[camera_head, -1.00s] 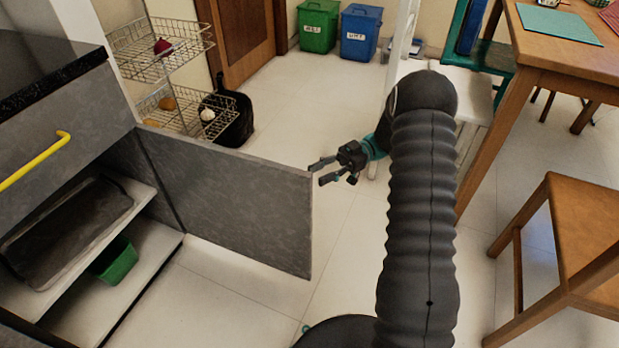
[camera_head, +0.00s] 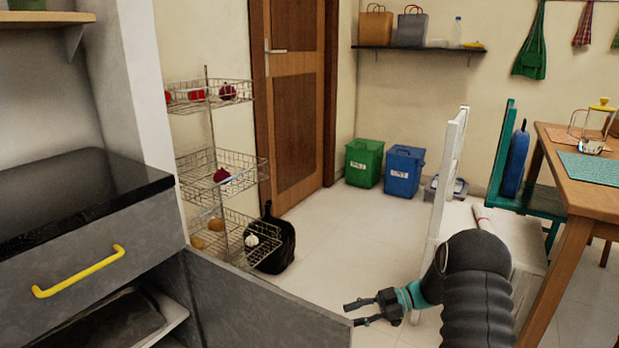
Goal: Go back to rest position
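My gripper (camera_head: 359,314) shows at the bottom centre, at the end of my bent dark arm. Its two fingers point left and stand apart, with nothing visible between them. It is close to the free edge of the open grey cabinet door (camera_head: 262,312), to the right of it; whether they touch I cannot tell. No clay waterpot is in view.
A cabinet with a yellow-handled drawer (camera_head: 80,272) stands at left, its lower part open. A wire rack (camera_head: 222,172) is behind it. Green (camera_head: 363,163) and blue (camera_head: 404,170) bins stand at the back. A white chair (camera_head: 447,180) and wooden table (camera_head: 590,196) are at right.

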